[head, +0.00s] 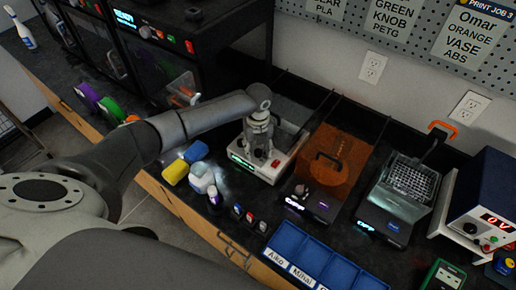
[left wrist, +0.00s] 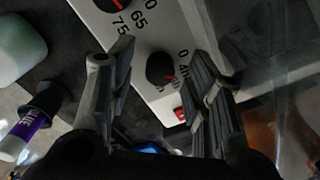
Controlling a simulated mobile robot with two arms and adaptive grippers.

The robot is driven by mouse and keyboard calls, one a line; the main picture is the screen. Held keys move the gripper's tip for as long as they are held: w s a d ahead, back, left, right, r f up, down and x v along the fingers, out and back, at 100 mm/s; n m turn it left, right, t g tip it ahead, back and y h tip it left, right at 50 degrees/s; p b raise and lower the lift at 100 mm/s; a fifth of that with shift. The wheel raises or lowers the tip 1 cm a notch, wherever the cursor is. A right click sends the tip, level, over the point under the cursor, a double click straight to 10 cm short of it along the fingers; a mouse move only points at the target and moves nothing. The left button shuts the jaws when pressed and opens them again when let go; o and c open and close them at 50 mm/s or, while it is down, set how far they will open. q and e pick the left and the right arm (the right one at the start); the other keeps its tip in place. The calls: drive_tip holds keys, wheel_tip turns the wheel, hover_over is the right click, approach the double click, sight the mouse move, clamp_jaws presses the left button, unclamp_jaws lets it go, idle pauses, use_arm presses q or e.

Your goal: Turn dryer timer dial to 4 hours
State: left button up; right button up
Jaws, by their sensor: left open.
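The white dryer (head: 285,159) stands on the black bench, with a lit display and a red switch on its front. My left gripper (head: 258,152) is over its front panel, pointing down. In the left wrist view the black timer dial (left wrist: 160,68) has a red pointer mark and a "0" printed beside it. The open fingers of my left gripper (left wrist: 161,58) are on either side of this dial, apart from each other; I cannot tell whether they touch it. A second dial (left wrist: 103,4) marked 65 and 75 is at the top edge. My right gripper is not in view.
An orange-lidded machine (head: 343,160) and a basket unit (head: 411,180) stand to the right. Blue bins (head: 330,262) are at the front edge. A purple glue stick (left wrist: 25,135) shows in the wrist view.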

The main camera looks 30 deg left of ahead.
sight(258, 152)
use_arm(q)
drive_tip(key=shift+r, duration=0.1)
wheel_tip(258, 152, up, 12)
idle(0.5)
drive_tip(key=shift+s+f, duration=0.1)
drive_tip(key=shift+f, duration=0.1)
